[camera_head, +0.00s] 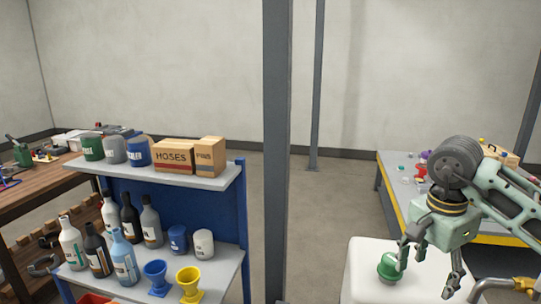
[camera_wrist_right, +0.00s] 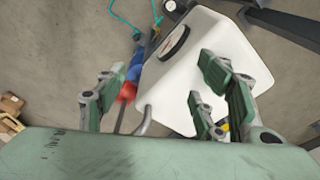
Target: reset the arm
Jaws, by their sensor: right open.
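My right gripper (camera_head: 428,270) is at the lower right of the head view, pointing down with its fingers spread and nothing between them. In the right wrist view my open fingers (camera_wrist_right: 160,88) frame the white tank (camera_wrist_right: 190,75), which has a dark-rimmed round fitting (camera_wrist_right: 174,43). My left gripper is not in view.
A grey post (camera_head: 277,150) stands mid-view. Left of it, a blue shelf rack (camera_head: 222,205) holds bottles, cups and boxes. A wooden bench (camera_head: 40,185) is at far left. A yellow-edged table (camera_head: 393,205) with small items stands behind my right arm.

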